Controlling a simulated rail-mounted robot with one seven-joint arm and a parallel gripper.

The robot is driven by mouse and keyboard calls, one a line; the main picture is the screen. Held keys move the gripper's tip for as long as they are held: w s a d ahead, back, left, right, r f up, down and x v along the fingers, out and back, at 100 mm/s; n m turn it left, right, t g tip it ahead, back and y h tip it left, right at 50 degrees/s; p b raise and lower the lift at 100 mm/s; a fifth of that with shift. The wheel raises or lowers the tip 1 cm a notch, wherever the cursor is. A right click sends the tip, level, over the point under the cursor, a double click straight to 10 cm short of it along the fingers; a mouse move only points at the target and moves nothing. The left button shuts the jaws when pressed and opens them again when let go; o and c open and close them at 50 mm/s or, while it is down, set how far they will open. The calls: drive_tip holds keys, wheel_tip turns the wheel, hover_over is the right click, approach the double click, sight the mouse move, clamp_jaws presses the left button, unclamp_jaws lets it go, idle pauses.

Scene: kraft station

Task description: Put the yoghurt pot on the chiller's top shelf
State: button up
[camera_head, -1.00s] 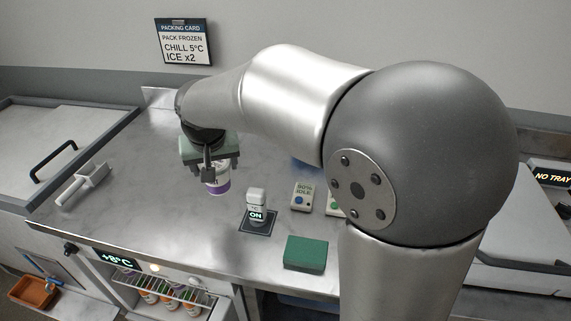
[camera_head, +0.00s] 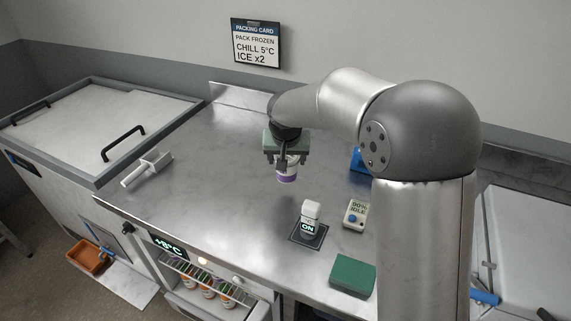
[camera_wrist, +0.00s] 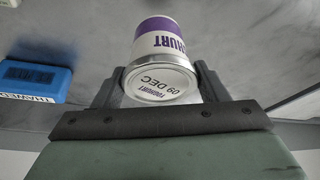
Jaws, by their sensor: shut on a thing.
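The yoghurt pot (camera_head: 287,173) is white with a purple band. My gripper (camera_head: 287,160) is shut on it over the steel counter. In the wrist view the pot (camera_wrist: 160,45) sits between the two fingers, its silver lid marked "YOGHURT 09 DEC" towards the camera. The chiller (camera_head: 215,290) is under the counter's front edge at the lower left, its display reading "+8°C". A wire shelf (camera_head: 212,280) shows in its opening, with several orange-and-white pots (camera_head: 207,291) there. The deeper inside of the chiller is hidden.
The counter's middle left is clear.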

drive_tip(key=shift+w+a+f, duration=0.25)
drive_tip(key=shift+w+f, duration=0.45)
drive_tip(key=shift+f, duration=0.2)
drive_tip(key=shift+w+f, duration=0.15)
drive_tip(key=shift+f, duration=1.65)
drive_tip(key=o, duration=1.1)
drive_tip(key=shift+r, duration=0.45)
drive_tip(key=v, duration=0.5)
drive_tip(key=b+v, duration=0.1)
drive_tip(key=v, duration=0.5)
drive_tip(key=shift+s+r, duration=0.15)
drive_tip(key=shift+s, duration=0.2)
